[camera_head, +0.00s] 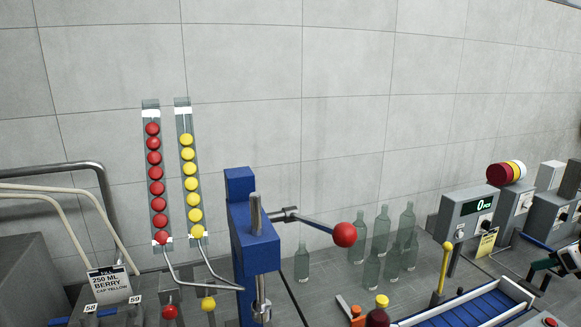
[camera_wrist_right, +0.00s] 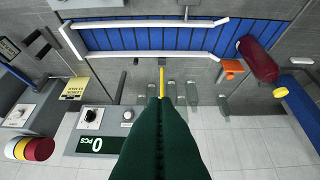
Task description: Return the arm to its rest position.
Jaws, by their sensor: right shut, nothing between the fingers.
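Most of my right arm is outside the head view. My left gripper is not in view.
The blue conveyor (camera_head: 470,308) with white rails is at lower right, the yellow-knobbed lever (camera_head: 442,268) beside it. A counter display (camera_head: 478,207) reads 0 pcs. Clear bottles (camera_head: 381,232) stand behind. A blue press (camera_head: 252,235) with a red-balled handle (camera_head: 344,235) stands in the middle.

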